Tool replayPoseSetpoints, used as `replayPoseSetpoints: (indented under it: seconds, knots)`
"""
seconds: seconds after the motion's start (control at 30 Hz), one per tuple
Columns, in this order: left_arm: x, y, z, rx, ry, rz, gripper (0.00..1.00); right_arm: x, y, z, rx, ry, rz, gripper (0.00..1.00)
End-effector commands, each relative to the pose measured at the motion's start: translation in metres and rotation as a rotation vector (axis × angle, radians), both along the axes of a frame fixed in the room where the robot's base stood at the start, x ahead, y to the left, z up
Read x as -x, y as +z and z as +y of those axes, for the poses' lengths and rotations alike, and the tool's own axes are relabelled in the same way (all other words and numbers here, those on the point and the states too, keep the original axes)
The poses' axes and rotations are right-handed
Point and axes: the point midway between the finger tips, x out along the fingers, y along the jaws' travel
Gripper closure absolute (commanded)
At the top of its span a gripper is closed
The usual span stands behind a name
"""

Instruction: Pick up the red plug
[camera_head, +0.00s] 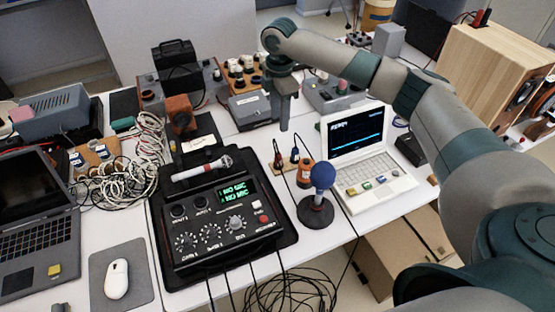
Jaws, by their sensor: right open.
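My right gripper (284,122) points down from the arm that comes in from the right. It is open and empty, and its fingers appear above and behind the red plug in the picture, apart from it. The gap between the fingers is hard to see from this side. My left gripper is out of view.
A blue-topped microphone (322,178) on a round stand and an orange object (305,172) stand close right of the plugs. The black mixer (215,240) with a handheld microphone (202,168) is at the left. The white laptop (362,165) is at the right.

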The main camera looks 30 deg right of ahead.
Motion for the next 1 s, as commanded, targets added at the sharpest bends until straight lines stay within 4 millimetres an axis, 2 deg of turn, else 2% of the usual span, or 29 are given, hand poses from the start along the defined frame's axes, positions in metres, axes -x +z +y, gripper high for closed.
replayPoseSetpoints:
  seconds: [0.27,0.8,1.0]
  knots:
    - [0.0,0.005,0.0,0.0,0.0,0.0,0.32,0.0,-0.012,0.0,0.001,-0.001,0.002,0.6]
    - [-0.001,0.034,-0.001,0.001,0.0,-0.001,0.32,0.0,-0.102,0.001,0.001,-0.001,0.003,0.6]
    - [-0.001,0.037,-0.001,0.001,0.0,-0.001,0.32,-0.001,-0.12,0.0,0.0,0.0,-0.001,0.6]
